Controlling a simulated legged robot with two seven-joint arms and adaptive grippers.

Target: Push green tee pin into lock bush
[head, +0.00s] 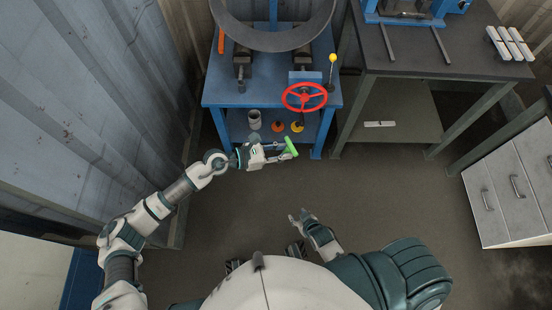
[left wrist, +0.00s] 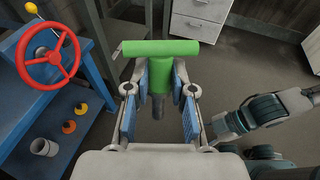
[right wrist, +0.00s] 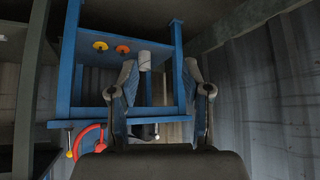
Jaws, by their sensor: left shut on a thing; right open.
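The green tee pin (head: 291,147) is in my left gripper (head: 278,153), in front of the blue bench and below the red handwheel. In the left wrist view its crossbar (left wrist: 160,48) lies across, beyond the fingertips. Its stem runs back between the two fingers of the left gripper (left wrist: 160,82), which are shut on it. A grey tip shows at the stem's lower end. My right gripper (head: 300,218) is low, near my body. In the right wrist view the right gripper (right wrist: 162,75) is open and empty. I cannot make out the lock bush.
The blue bench (head: 265,90) carries a large grey ring (head: 275,40), the red handwheel (head: 304,97) and a yellow-knobbed lever (head: 332,60). Its lower shelf holds a grey cup (head: 254,119) and orange and yellow pieces. A dark table (head: 450,60) stands right. The floor between is clear.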

